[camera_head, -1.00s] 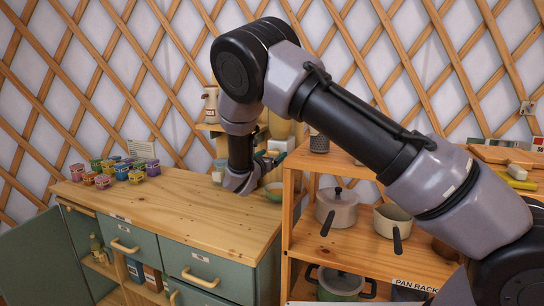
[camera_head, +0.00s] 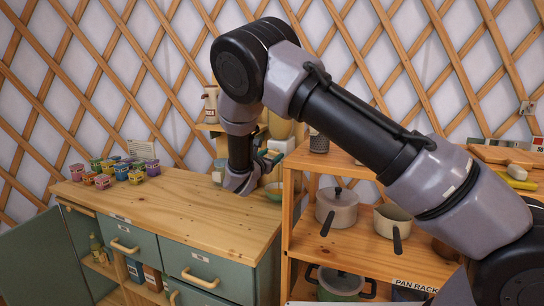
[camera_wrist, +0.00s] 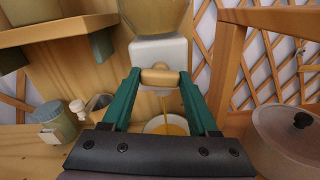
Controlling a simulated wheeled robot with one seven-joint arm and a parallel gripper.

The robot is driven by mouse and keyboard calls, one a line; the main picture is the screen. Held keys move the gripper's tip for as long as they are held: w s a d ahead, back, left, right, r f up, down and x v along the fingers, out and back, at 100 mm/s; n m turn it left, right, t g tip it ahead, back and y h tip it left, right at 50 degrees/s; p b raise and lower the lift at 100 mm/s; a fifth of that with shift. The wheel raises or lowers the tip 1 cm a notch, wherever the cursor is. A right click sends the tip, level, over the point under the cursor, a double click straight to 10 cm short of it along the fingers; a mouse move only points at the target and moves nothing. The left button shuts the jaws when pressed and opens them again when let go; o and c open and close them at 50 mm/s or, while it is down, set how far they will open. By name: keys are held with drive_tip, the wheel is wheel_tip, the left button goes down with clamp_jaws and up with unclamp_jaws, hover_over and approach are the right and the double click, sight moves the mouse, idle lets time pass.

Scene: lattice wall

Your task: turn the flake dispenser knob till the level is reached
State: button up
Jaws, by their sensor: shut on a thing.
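The flake dispenser (camera_wrist: 158,49) has a white body under a clear hopper (camera_wrist: 156,17) with yellowish contents. It also shows behind my arm in the head view (camera_head: 281,146). Its pale wooden knob (camera_wrist: 160,77) faces the wrist camera. My gripper (camera_wrist: 160,74) has its green fingers on both ends of the knob and is shut on it. A thin orange-yellow stream (camera_wrist: 165,104) falls below the knob into a bowl (camera_wrist: 153,126). The bowl holds orange-yellow flakes; my gripper's body hides its near part. No level mark on the bowl can be made out.
A jar (camera_wrist: 56,120) and a small shaker stand left of the bowl. A wooden shelf (camera_wrist: 60,31) juts out at upper left. The pan rack (camera_head: 291,225) with a lidded pot (camera_head: 337,212) stands close on the right. Several small colored cups (camera_head: 122,171) sit at the counter's left.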

drive_tip(key=m, duration=1.1)
drive_tip(key=shift+m, duration=2.2)
drive_tip(key=o, duration=1.4)
drive_tip(key=shift+s, duration=0.1)
